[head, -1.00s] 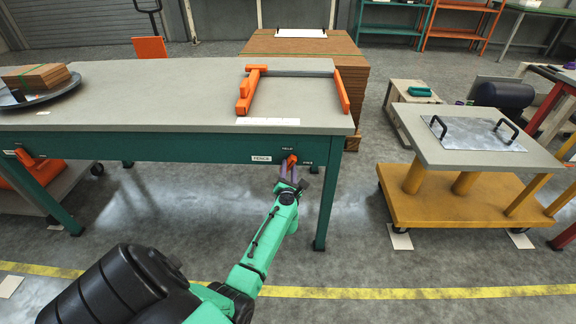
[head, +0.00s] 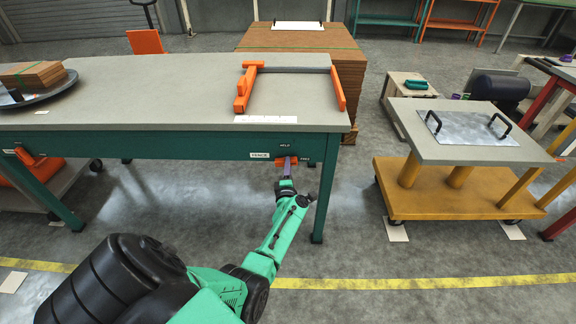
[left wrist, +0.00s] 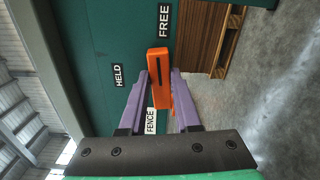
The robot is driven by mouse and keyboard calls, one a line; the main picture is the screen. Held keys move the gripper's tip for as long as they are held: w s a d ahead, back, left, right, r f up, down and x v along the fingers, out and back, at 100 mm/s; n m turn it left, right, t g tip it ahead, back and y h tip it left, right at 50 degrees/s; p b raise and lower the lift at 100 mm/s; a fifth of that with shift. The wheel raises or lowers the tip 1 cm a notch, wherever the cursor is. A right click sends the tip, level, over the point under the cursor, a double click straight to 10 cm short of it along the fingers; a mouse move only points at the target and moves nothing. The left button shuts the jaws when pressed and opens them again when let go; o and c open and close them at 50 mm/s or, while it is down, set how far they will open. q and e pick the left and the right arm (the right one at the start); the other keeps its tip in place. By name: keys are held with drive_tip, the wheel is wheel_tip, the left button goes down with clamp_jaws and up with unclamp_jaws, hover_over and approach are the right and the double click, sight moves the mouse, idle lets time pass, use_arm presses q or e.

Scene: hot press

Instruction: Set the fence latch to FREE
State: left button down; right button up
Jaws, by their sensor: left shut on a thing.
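The fence latch is an orange lever (head: 281,161) on the green front rail of the table, and it also shows in the left wrist view (left wrist: 159,72). The lever lies about level, its slotted end toward the FREE label (left wrist: 164,21) and turned away from the HELD label (left wrist: 118,75). The FENCE label (head: 259,155) is to its left. My left gripper (head: 287,170) is shut on the lever, with a purple finger on either side of it in the left wrist view (left wrist: 160,92). My right gripper is not in view.
The orange fence (head: 246,90) stands on the grey tabletop (head: 150,95). A round dark tray (head: 40,93) with brown boards is at the left. A yellow trolley (head: 450,190) with a handled plate stands at the right. Open floor lies in front of the table.

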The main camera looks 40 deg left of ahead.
use_arm(q)
drive_tip(key=shift+f+m, duration=0.25)
drive_tip(key=shift+m, duration=0.55)
drive_tip(key=c, duration=0.6)
unclamp_jaws()
drive_tip(key=shift+r, duration=0.1)
drive_tip(key=p+v, duration=0.6)
drive_tip(key=v, duration=0.8)
drive_tip(key=shift+s+d, duration=0.25)
drive_tip(key=shift+p, duration=0.3)
